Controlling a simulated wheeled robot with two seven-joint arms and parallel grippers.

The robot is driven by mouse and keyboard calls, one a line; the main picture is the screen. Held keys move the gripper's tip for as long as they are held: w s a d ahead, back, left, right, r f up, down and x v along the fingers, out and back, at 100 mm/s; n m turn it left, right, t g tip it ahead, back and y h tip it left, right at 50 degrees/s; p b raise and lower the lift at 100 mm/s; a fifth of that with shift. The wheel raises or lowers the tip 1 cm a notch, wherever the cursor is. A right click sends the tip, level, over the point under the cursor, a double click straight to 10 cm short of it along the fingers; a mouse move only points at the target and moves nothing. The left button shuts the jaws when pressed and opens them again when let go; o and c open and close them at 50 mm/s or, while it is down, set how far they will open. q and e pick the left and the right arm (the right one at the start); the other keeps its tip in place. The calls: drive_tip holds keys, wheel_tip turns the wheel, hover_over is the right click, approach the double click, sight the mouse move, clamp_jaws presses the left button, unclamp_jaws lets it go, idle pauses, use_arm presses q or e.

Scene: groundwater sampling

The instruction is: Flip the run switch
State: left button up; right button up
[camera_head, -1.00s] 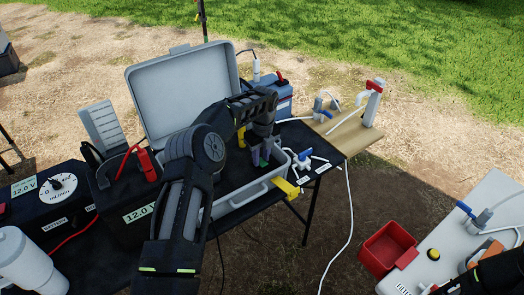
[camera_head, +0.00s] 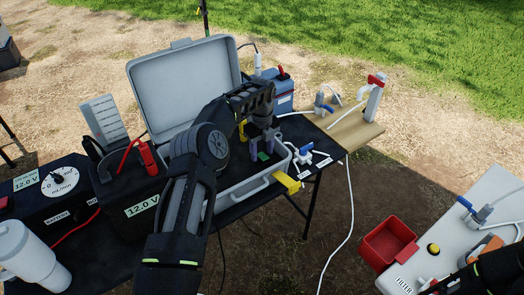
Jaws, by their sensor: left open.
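My left gripper (camera_head: 263,148) reaches down into the open grey case (camera_head: 250,193) on the dark table. I cannot make out the run switch itself; the gripper and arm cover much of the case's inside. I cannot tell whether the fingertips touch anything. Part of my right arm shows at the bottom right corner, but its gripper is out of frame.
The raised case lid (camera_head: 183,85) stands behind my left arm. A 12.0 V battery (camera_head: 135,195), a dial box (camera_head: 60,190) and a white tumbler (camera_head: 28,255) are at left. A red bin (camera_head: 385,243) is at right.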

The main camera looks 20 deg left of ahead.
sight(262, 155)
use_arm(q)
wheel_tip(262, 155, up, 8)
idle(0.5)
drive_tip(key=shift+f, duration=0.15)
